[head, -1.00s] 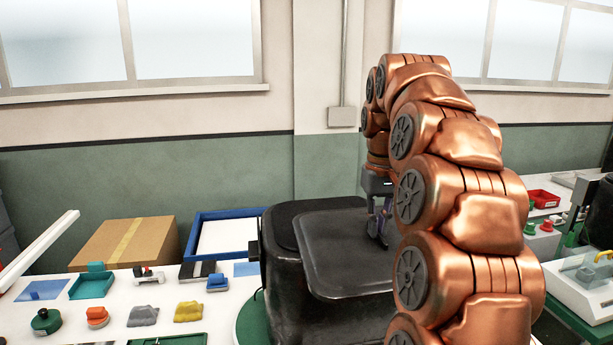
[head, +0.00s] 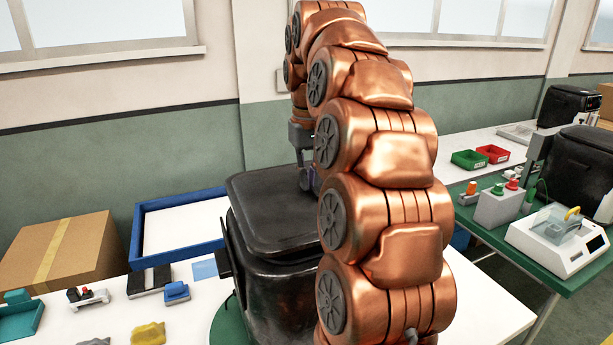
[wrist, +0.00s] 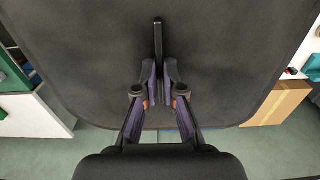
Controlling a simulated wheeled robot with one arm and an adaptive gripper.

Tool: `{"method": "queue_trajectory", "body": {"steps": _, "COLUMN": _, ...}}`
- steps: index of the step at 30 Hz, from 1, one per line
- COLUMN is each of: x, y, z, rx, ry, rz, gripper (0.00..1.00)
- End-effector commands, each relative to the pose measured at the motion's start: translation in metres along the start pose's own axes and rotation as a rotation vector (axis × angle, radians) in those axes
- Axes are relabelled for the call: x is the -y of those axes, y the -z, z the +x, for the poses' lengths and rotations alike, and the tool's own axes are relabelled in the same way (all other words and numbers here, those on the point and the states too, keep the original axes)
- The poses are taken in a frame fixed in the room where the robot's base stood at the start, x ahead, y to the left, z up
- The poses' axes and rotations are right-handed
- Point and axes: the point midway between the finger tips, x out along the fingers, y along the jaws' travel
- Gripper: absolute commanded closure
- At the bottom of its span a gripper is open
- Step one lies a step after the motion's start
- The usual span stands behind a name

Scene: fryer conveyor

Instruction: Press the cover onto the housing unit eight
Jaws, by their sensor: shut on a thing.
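The cover (head: 268,210) is a dark, rounded lid lying over the black housing unit (head: 275,295) in the head view. A seam shows between them; I cannot tell whether the cover is fully seated. My gripper (head: 305,178) is at the cover's top, partly hidden by my copper arm. In the wrist view, the cover (wrist: 85,55) fills most of the picture. There my gripper (wrist: 158,85) is shut on a thin dark bar standing out from the cover. The right side of the housing is hidden behind my arm.
A blue-rimmed tray (head: 139,235) and a cardboard box (head: 60,250) stand left of the housing. Small parts, including a yellow piece (head: 148,334), lie in front.

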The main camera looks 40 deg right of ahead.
Motion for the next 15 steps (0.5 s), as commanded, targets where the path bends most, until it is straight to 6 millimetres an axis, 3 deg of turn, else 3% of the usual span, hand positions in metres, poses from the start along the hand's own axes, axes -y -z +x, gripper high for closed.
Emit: {"method": "queue_trajectory", "body": {"steps": 15, "x": -0.001, "y": 0.001, "z": 0.023, "rx": -0.001, "ry": 0.000, "rz": 0.001, "gripper": 1.00}}
